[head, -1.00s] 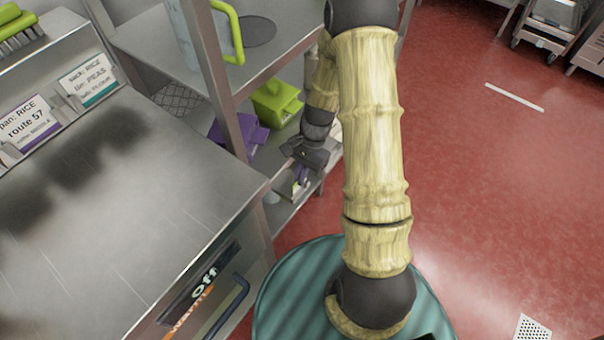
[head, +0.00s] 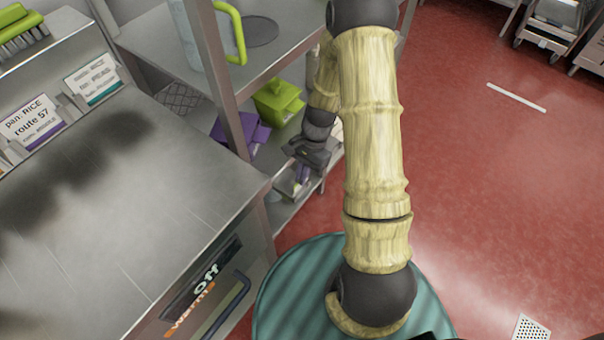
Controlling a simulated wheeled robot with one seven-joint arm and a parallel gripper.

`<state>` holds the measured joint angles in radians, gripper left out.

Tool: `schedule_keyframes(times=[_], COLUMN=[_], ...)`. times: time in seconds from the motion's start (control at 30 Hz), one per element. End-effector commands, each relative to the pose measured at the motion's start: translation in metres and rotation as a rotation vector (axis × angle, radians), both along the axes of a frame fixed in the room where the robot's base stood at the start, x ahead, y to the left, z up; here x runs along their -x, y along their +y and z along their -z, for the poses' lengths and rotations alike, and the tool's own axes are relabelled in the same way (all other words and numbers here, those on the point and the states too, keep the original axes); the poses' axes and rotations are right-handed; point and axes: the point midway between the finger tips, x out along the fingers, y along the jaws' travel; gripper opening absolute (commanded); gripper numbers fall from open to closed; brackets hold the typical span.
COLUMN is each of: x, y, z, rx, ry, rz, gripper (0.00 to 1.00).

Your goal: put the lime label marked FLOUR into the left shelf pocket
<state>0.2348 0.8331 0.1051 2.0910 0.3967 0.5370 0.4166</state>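My gripper (head: 303,174) is small and partly hidden by its own dark wrist, low at the front edge of the lower shelf (head: 283,212). Its fingers point down toward a small pale and purple piece at the shelf edge. I cannot tell whether they hold anything or how far apart they are. No lime label marked FLOUR can be made out. The left shelf pocket cannot be told apart at this size.
A lime bin (head: 277,101) and a purple bin (head: 240,133) stand on the lower shelf, left of my gripper. A shelf post (head: 226,95) rises beside them. A steel counter (head: 120,210) at left holds a RICE card (head: 33,122) and a teal-edged card (head: 93,78).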

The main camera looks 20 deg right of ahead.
Motion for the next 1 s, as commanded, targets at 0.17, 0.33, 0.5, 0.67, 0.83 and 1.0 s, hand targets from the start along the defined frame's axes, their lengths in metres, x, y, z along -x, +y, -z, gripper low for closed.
schedule_keyframes(times=[0.17,0.33,0.5,0.67,0.83,1.0], x=[0.000,0.000,0.001,0.001,0.001,0.001], y=[0.001,0.001,0.001,0.001,0.001,0.001], z=[0.003,0.008,0.013,0.017,0.022,0.026], rx=[0.000,0.000,0.000,0.000,0.000,-0.001], ry=[0.000,0.001,0.001,0.001,0.001,0.000], rz=[-0.001,-0.001,-0.001,-0.001,-0.001,-0.001], gripper=[0.00,0.00,0.00,0.00,0.00,0.00])
